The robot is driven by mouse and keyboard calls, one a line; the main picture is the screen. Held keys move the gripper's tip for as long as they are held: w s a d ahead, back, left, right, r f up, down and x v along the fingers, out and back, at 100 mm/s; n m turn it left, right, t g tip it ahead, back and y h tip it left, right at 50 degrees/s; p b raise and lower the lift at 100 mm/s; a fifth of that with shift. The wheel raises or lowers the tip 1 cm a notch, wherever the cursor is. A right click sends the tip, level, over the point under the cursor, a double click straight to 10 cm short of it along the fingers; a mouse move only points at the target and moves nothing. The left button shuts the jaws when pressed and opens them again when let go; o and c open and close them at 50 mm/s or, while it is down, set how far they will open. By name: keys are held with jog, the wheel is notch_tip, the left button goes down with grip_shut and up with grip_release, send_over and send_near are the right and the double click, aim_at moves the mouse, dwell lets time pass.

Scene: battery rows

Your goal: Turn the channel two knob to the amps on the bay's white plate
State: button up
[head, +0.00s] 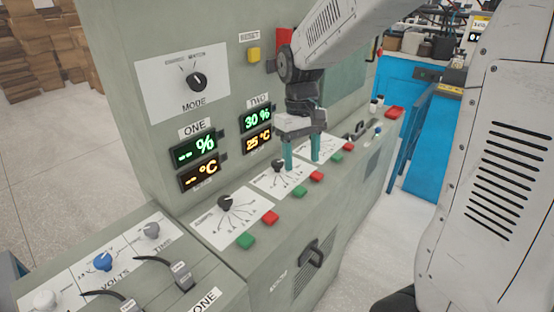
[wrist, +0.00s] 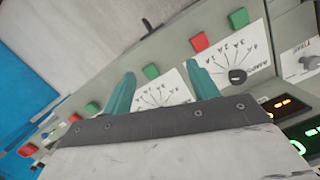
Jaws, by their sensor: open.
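The channel two knob (head: 278,165) is a small dark knob on a white dial plate (head: 268,181) below the TWO displays. My gripper (head: 301,161) is open, with two teal fingers pointing down. Its left finger appears just right of the knob; whether it touches cannot be told. In the wrist view the fingers (wrist: 162,84) spread over a white dial plate (wrist: 160,93), and that plate's knob is hidden by my gripper. The knob's pointer direction is too small to read. A bay at lower left has a white plate (head: 128,245) with VOLTS and TIME knobs.
The channel one knob (head: 225,202) stands on its own plate to the left. Red and green buttons, such as this red one (head: 317,176), line the panel's front edge. Lit TWO displays (head: 257,127) are behind. Dark cables (head: 110,295) lie on the lower-left bay.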

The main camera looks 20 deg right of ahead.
jog(key=w+f+n, duration=0.2)
jog(key=w+f, duration=0.4)
jog(key=w, duration=0.5)
jog(key=r+n+t, duration=0.1)
jog(key=t, duration=0.1)
send_over(277, 162)
jog(key=shift+d, duration=0.1)
jog(key=shift+n, duration=0.4)
notch_tip(277, 162, down, 8)
jog(key=shift+r, duration=0.2)
jog(key=shift+c, duration=0.2)
jog(key=c, duration=0.9)
